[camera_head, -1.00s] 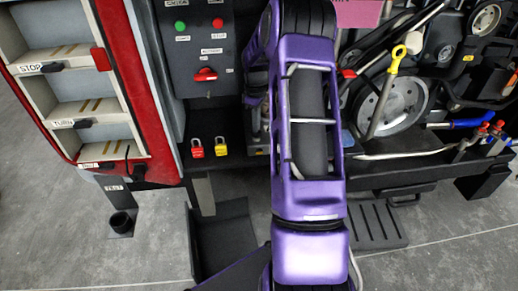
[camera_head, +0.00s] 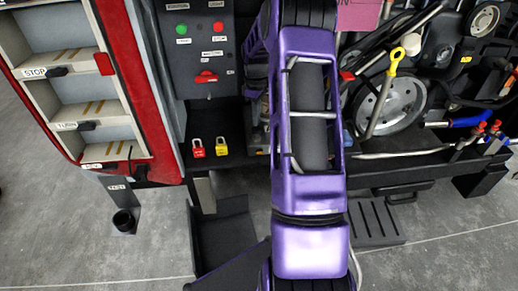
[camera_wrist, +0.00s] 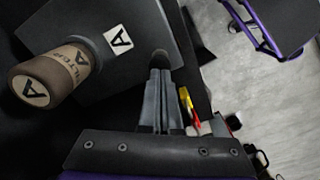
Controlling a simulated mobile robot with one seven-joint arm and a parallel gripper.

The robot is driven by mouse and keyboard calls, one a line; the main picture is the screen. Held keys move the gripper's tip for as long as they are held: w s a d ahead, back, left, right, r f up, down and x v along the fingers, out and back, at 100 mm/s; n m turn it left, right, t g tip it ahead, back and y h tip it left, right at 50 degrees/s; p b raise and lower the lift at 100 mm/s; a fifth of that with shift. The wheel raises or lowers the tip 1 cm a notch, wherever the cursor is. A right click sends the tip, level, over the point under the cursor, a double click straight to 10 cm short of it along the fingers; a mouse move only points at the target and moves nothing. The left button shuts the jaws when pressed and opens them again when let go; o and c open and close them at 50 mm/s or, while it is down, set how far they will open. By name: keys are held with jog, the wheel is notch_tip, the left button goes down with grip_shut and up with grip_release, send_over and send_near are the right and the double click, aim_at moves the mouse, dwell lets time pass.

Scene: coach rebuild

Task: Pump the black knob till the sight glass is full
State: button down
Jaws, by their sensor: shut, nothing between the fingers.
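In the wrist view, my gripper (camera_wrist: 160,74) has its two grey fingers together with nothing between them. A dark rounded piece, possibly the black knob (camera_wrist: 160,57), shows right at the fingertips; I cannot tell whether they touch it. It sits by the edge of a dark housing (camera_wrist: 85,22) with a white "A" label (camera_wrist: 118,40). A brown canister marked "FILTER A" (camera_wrist: 72,65) sticks out to the left of the fingers. I cannot make out the sight glass in either view. In the head view, my purple arm hides the gripper and the knob.
A red padlock (camera_head: 198,148) and a yellow padlock (camera_head: 222,147) are by a grey control panel (camera_head: 190,90). A wheel (camera_head: 395,105) and a yellow-handled dipstick (camera_head: 396,56) are right of my arm.

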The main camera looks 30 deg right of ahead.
aim_at(256, 128)
jog(key=shift+f, duration=0.2)
jog(key=shift+f+b, duration=0.85)
jog(key=shift+f, duration=0.7)
jog(key=shift+r+p, duration=1.25)
jog(key=shift+r, duration=0.45)
jog(key=shift+f, duration=0.15)
